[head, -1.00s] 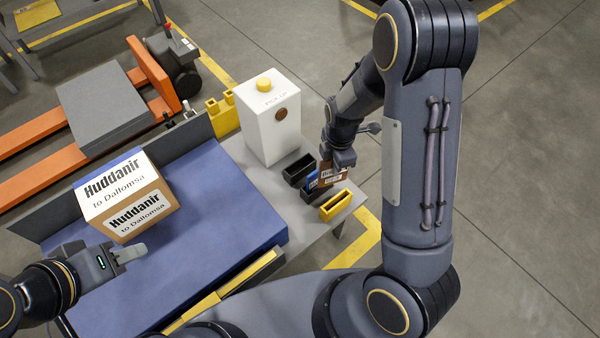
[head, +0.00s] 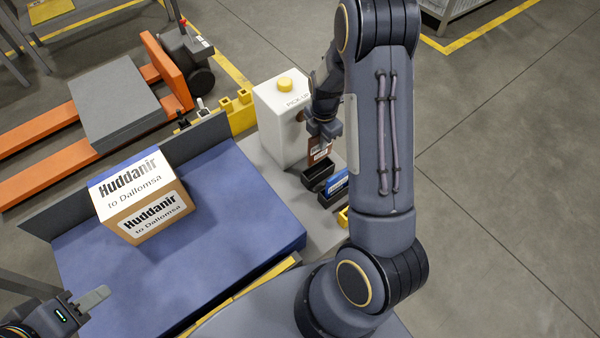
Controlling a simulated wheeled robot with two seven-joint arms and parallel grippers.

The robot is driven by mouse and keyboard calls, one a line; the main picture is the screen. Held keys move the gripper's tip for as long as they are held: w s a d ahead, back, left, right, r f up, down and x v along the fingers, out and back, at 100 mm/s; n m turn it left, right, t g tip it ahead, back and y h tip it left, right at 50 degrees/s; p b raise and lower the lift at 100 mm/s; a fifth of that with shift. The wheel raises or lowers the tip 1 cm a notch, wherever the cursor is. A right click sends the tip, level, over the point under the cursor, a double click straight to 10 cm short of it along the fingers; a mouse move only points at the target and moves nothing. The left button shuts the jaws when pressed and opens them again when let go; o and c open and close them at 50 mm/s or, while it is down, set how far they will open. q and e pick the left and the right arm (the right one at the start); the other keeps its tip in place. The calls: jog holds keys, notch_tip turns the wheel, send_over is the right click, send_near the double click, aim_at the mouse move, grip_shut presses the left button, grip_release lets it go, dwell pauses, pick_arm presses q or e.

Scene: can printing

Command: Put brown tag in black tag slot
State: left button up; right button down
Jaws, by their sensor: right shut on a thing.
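My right gripper (head: 323,130) is shut on the brown tag (head: 319,151), which has a white label. The tag hangs upright in the picture just behind and above the far black tag slot (head: 315,176). I cannot tell whether its lower edge is inside the slot's opening. That slot shows a dark interior. A second black slot (head: 327,202) in front of it holds a blue tag (head: 336,183). My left gripper (head: 92,299) is at the lower left over the blue table, away from the slots; whether its fingers are apart is unclear.
A white box (head: 283,120) with a yellow knob stands left of the gripper, close to it. A yellow slot (head: 343,217) is partly hidden by my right arm. A labelled carton (head: 140,200) sits on the blue table (head: 230,220). An orange pallet truck (head: 165,70) is behind.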

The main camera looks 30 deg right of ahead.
aim_at(319, 159)
notch_tip(319, 159, down, 10)
jog(key=shift+w+f+b, duration=0.1)
jog(key=shift+b, duration=0.85)
jog(key=shift+f, duration=0.15)
jog(key=c, duration=1.5)
grip_release()
jog(key=shift+r, duration=0.2)
